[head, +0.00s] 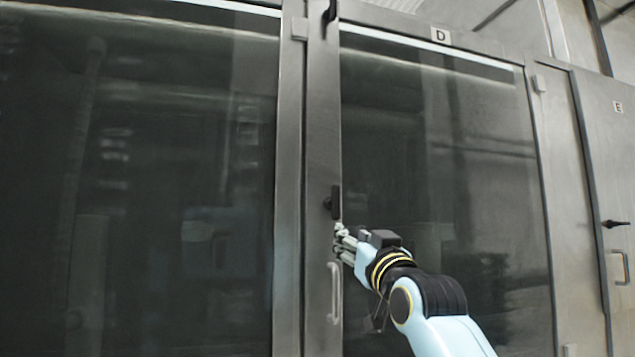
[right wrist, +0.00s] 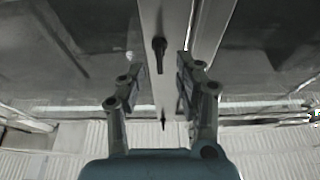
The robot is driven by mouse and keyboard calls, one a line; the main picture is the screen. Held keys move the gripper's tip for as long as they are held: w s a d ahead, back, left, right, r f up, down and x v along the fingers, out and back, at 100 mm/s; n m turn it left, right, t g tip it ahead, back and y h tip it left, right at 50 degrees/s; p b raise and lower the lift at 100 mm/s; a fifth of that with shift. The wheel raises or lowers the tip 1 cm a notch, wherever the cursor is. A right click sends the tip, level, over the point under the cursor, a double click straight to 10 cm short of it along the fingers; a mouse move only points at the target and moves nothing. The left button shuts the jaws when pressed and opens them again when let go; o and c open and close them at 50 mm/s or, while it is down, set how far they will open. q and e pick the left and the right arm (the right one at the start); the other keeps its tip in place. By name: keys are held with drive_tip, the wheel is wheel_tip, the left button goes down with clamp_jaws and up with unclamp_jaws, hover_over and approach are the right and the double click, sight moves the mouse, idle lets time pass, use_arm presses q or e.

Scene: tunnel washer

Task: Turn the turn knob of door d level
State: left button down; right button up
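Door D (head: 440,150) is a glass-panelled door in a grey metal frame, with a "D" label at its top. On its left frame post is a black turn knob (head: 336,203), whose bar stands upright. My right gripper (head: 342,236) is just below this knob in the head view. In the right wrist view the gripper (right wrist: 158,60) is open, with its fingers apart on either side of a dark knob (right wrist: 158,50) lying beyond the tips. No contact is visible. My left gripper is not in view.
A pale pull handle (head: 335,293) is below the knob on the same post. Another black knob (head: 330,11) is at the top of the post. Door E (head: 612,150) at the right has a dark knob (head: 615,224) and a handle (head: 621,268). A large glass panel (head: 140,180) fills the left.

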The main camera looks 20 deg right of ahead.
approach(338, 200)
drive_tip(key=p+x, duration=0.3)
drive_tip(key=x, duration=0.7)
drive_tip(key=shift+w+r+p, duration=0.15)
drive_tip(key=shift+w+p, duration=0.1)
drive_tip(key=shift+p, duration=0.15)
drive_tip(key=shift+w, duration=0.4)
clamp_jaws()
